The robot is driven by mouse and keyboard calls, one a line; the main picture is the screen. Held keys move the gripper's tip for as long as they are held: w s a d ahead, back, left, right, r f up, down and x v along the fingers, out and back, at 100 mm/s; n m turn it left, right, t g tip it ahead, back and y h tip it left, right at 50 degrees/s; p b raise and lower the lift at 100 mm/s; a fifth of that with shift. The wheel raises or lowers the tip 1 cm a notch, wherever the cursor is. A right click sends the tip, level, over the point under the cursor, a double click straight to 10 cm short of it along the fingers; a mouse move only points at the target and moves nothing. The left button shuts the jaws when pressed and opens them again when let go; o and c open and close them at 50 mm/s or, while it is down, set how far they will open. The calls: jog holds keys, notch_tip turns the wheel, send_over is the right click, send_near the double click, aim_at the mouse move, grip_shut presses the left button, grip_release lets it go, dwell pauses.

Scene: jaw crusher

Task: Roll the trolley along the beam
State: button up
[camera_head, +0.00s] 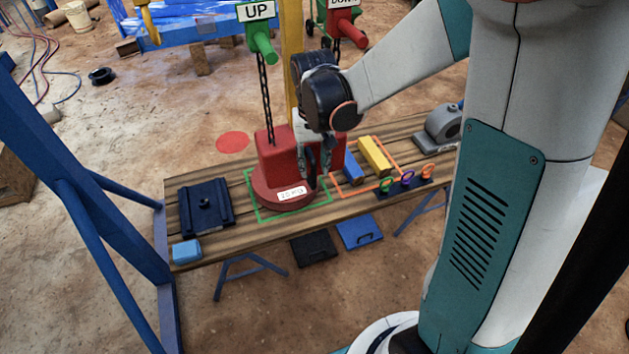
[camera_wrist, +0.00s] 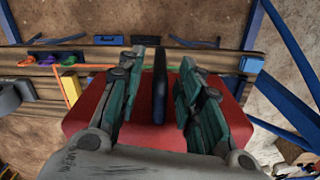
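No trolley or overhead beam is recognisable in either view. A red weight (camera_head: 274,155) with a white label stands on the wooden table inside a green outline. My gripper (camera_head: 314,172) is low over it, pointing down. In the wrist view my gripper (camera_wrist: 160,100) has its fingers spread on either side of a dark upright piece (camera_wrist: 160,75) above the red weight (camera_wrist: 90,112), with gaps on both sides. A green UP handle (camera_head: 262,42) and a red DOWN handle (camera_head: 348,30) hang on dark chains. The chains' upper ends are out of view.
Blue frame legs (camera_head: 95,165) stand at left. The wooden table (camera_head: 235,238) holds a dark slotted plate (camera_head: 205,205), a light blue block (camera_head: 187,251), a yellow bar (camera_head: 375,155), coloured rings (camera_head: 407,178) and a grey machine (camera_head: 442,125). A red floor disc (camera_head: 232,142) lies behind.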

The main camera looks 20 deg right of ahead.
aim_at(314, 180)
notch_tip(314, 180, down, 7)
jog(key=shift+f+b, duration=0.1)
jog(key=shift+b, duration=0.5)
jog(key=shift+c, duration=0.5)
grip_shut()
